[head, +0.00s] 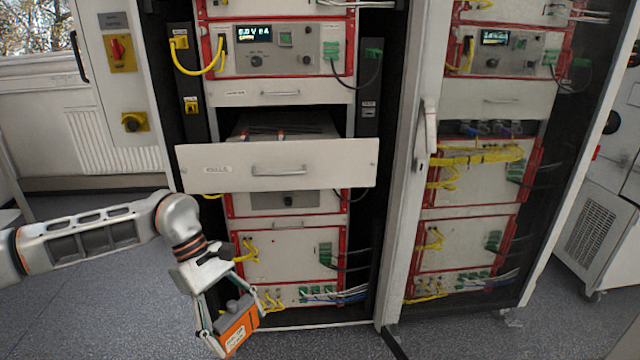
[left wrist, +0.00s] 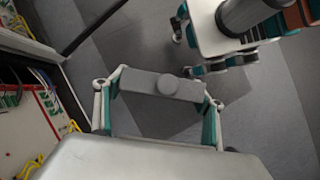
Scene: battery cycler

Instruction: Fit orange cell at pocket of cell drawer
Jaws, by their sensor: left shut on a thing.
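My left gripper (head: 230,318) is shut on the orange cell (head: 238,332), a block with an orange face and a grey top. It holds the cell low in front of the rack, near the floor in the picture. In the left wrist view, the grey part of the cell (left wrist: 165,86) with a round knob sits between the gripper's fingers (left wrist: 158,118). The cell drawer (head: 222,172) is pulled out of the rack, above and to the right of the gripper. Its pocket is hidden behind the drawer front; only small parts inside show over the edge.
The rack (head: 290,215) carries instruments with yellow, green and black cables above and below the drawer. A glass-door cabinet (head: 470,190) stands at the right, with a white door post beside it. The grey floor (head: 120,300) at the left is clear.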

